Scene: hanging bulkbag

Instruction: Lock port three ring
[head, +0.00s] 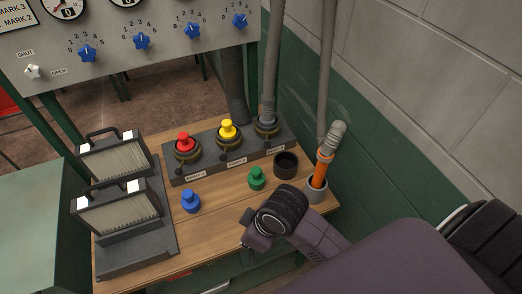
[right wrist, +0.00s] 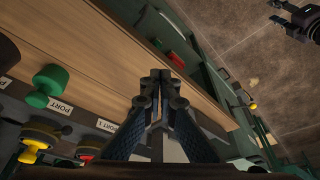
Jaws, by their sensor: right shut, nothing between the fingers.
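The port block (head: 228,151) on the wooden bench carries three ports. Port three (head: 267,130), at its right end, has a grey hose (head: 270,70) standing upright in it, with a dark ring around its base. I cannot tell how the ring is turned. Port one holds a red plug (head: 184,142) and port two a yellow plug (head: 228,129). My right arm reaches over the bench's front right, and its gripper is mostly hidden in the head view. In the right wrist view my right gripper (right wrist: 160,76) is shut and empty, apart from the ports. My left gripper is not identifiable.
A green plug (head: 257,178), a blue plug (head: 190,201) and a black cup (head: 286,165) stand on the bench (head: 225,222). Two filter units (head: 117,212) occupy the left.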

